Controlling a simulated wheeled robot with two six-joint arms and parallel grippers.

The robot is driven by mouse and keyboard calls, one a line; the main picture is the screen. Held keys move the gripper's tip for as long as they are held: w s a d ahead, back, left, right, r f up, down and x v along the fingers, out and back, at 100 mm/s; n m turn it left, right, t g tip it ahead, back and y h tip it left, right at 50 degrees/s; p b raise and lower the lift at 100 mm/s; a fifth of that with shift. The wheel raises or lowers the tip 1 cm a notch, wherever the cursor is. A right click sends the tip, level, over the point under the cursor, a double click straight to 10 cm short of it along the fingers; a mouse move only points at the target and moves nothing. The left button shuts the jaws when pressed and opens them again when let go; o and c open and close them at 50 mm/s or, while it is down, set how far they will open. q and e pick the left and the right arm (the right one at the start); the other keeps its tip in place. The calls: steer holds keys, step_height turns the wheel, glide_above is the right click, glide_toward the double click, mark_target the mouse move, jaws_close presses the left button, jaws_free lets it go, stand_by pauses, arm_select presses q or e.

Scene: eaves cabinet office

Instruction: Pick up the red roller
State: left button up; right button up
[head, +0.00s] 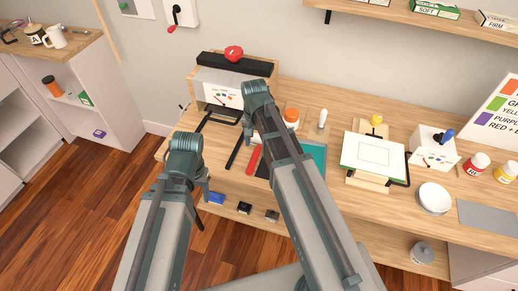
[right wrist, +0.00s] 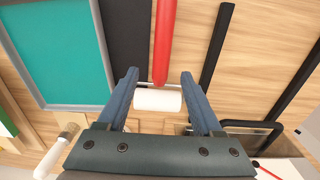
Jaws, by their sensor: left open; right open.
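The red roller has a red handle (head: 254,160) lying on the wooden bench in the head view. Its red handle (right wrist: 164,40) and white cylinder (right wrist: 158,100) show in the right wrist view. My right gripper (right wrist: 158,80) is open, with one finger on each side of the roller near the cylinder; I cannot tell whether they touch it. In the head view my right arm hides most of this gripper and the cylinder. My left gripper (head: 204,194) is open and empty at the bench's front edge, left of the roller.
A teal screen frame (right wrist: 65,45) lies beside the roller, with dark bars nearby. An orange-lidded jar (head: 291,118) and a white-handled tool (head: 322,118) stand behind. A printing stand (head: 374,155) is to the right. Small blocks (head: 244,208) sit on the lower shelf.

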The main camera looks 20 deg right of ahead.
mark_target(256, 152)
step_height(256, 152, down, 5)
steer(key=b, duration=0.4)
steer(key=shift+s+a, duration=0.1)
steer(key=shift+r, duration=0.15)
jaws_close()
